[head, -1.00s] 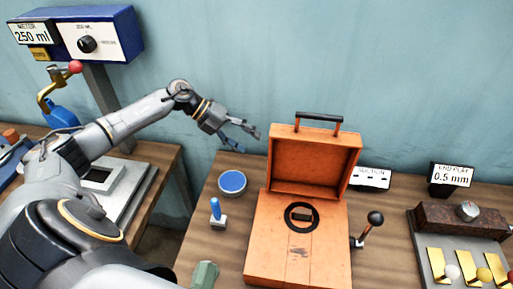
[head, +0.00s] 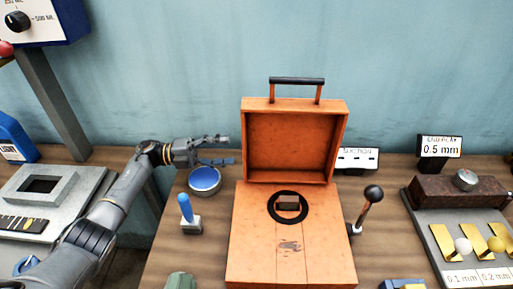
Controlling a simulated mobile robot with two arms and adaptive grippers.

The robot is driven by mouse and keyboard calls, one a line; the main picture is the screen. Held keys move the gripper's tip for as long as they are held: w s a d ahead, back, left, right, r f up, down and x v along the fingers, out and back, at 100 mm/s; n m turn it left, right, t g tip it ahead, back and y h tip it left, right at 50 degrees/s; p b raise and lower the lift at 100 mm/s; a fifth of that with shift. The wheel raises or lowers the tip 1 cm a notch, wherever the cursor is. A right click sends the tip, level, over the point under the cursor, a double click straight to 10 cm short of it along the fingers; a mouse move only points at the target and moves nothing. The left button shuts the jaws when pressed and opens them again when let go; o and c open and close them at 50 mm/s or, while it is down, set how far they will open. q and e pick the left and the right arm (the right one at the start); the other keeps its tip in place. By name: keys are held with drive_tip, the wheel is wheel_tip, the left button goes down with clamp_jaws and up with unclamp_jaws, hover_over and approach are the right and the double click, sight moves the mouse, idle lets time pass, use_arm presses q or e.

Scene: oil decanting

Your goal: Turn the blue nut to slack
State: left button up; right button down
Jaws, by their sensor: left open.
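No part is clearly recognisable as a blue nut. A round white-rimmed piece with a blue top (head: 205,180) stands on the bench left of the orange case. In front of it, an upright blue handle (head: 186,208) rises from a small pale block. My left gripper (head: 226,149) is open and empty, just above and behind the round blue-topped piece, its fingers pointing right. I cannot tell whether it touches that piece. A blue and yellow part (head: 402,285) is cut off at the bottom edge. My right gripper is not in view.
The open orange case (head: 255,235) fills the middle of the bench, with a black-knobbed lever (head: 368,205) at its right. A gauge stand (head: 445,195) is at the right. A green piece (head: 181,281) lies at the front. A grey metal fixture (head: 85,180) is at the left.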

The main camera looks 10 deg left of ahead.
use_arm(q)
drive_tip(key=p+x, duration=0.3)
drive_tip(key=x, duration=0.6)
drive_tip(key=shift+w+d, duration=0.1)
drive_tip(key=shift+d, duration=0.45)
drive_tip(key=c, duration=1.2)
